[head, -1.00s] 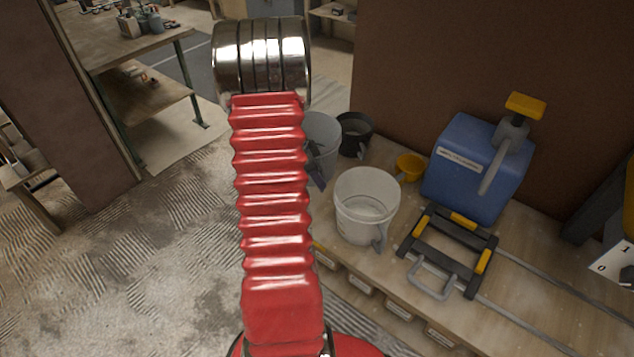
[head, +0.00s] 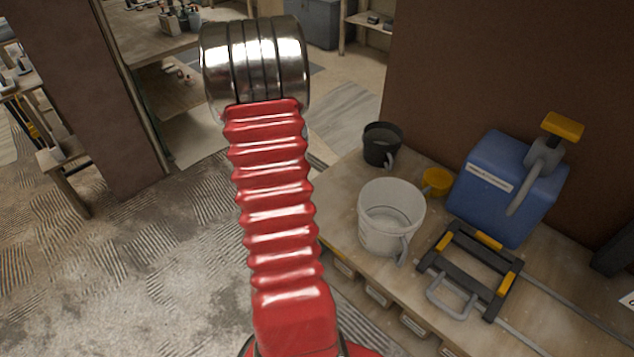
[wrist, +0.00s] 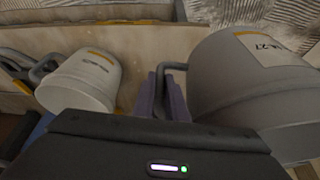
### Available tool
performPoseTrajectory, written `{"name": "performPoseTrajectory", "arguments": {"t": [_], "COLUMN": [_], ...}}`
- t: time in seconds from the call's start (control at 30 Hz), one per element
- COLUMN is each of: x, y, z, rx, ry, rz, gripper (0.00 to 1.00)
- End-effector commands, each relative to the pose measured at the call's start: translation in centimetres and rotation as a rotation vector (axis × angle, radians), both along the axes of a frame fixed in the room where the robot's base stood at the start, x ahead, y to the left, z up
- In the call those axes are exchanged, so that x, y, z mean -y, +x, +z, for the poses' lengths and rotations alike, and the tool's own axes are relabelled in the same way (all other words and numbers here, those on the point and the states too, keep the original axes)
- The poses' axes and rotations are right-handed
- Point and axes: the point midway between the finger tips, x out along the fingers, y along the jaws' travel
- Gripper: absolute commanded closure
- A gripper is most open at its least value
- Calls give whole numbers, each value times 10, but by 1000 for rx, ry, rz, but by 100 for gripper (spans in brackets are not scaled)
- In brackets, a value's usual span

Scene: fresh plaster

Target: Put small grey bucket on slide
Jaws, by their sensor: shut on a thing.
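My gripper (wrist: 170,95) shows in the wrist view with its purple fingers shut on the side handle of a grey bucket (wrist: 250,85). This bucket carries a pale label and hangs to the right of the fingers, partly cut off by the picture edge. In the head view my red arm hides both gripper and grey bucket. The slide, a black frame (head: 433,262) with yellow pads and a grey loop handle, sits on rails on the bench in the head view. Nothing stands on it.
A white bucket (head: 390,222) stands left of the slide; a pale bucket (wrist: 85,82) shows left in the wrist view. A black bucket (head: 381,146), a yellow cup (head: 436,181) and a blue canister (head: 500,190) stand behind on the bench (head: 345,185). Open floor lies left.

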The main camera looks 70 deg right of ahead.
Motion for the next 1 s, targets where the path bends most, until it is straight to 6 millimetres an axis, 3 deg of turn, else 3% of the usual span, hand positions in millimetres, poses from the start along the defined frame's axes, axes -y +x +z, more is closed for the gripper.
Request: {"name": "performPoseTrajectory", "arguments": {"t": [0.03,0.1,0.5,0.7,1.0], "x": [-7,-18,-104,-158,-238], "y": [21,45,173,227,287], "z": [6,11,43,59,82], "rx": [5,5,6,6,6], "ry": [-6,-5,-7,-6,-6], "rz": [68,160,713,983,1343], "gripper": [100,100,100,100,100]}}
